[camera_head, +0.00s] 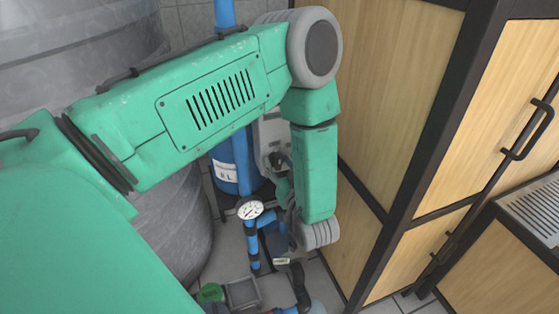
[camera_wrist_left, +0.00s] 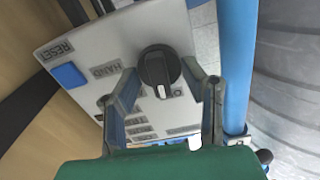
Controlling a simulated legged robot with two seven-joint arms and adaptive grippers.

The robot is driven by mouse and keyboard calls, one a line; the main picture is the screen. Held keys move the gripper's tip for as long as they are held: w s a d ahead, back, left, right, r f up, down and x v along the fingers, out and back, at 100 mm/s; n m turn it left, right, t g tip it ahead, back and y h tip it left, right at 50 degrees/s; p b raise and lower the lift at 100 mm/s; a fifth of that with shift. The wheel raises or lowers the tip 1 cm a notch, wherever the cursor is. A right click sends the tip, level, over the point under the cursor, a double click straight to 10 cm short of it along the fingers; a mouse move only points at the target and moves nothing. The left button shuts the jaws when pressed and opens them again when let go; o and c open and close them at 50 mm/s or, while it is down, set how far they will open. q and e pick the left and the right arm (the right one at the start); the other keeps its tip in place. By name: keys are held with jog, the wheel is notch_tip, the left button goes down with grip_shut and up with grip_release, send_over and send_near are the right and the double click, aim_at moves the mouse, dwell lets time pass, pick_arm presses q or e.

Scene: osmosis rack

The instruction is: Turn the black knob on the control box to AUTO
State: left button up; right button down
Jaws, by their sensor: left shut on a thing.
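The control box (camera_wrist_left: 125,40) is a light grey panel that fills the middle of the left wrist view, tilted. Its black round knob (camera_wrist_left: 158,66) has a pale mark pointing toward the bottom of that picture. A HAND label shows left of the knob; I cannot read an AUTO label. My left gripper (camera_wrist_left: 163,74) has one finger on each side of the knob and is shut on it. In the head view the control box (camera_head: 271,130) is partly hidden behind my green left arm, and the gripper (camera_head: 279,164) shows small before it. My right gripper is not in view.
A blue button (camera_wrist_left: 68,75) by a RESET label is on the same panel. A blue pipe (camera_wrist_left: 237,60) runs beside the box. A pressure gauge (camera_head: 250,210) and blue piping stand below. Wooden cabinets (camera_head: 395,100) are at the right, a large grey tank (camera_head: 80,45) at the left.

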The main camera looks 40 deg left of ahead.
pick_arm(q)
jog(key=shift+w+d+r+m+p, duration=0.1)
jog(key=shift+r+m+p, duration=0.1)
jog(key=shift+m+p, duration=1.65)
jog(key=shift+m, duration=0.25)
jog(key=shift+f+m+p, duration=0.15)
jog(key=shift+m+p, duration=0.5)
jog(key=shift+m, duration=0.45)
jog(key=shift+w+m+p, duration=0.1)
jog(key=shift+m+p, duration=0.35)
jog(key=shift+m, duration=0.65)
jog(key=shift+f, duration=0.1)
jog(key=o, duration=1.1)
jog(key=shift+w, duration=0.1)
jog(key=shift+o, duration=0.2)
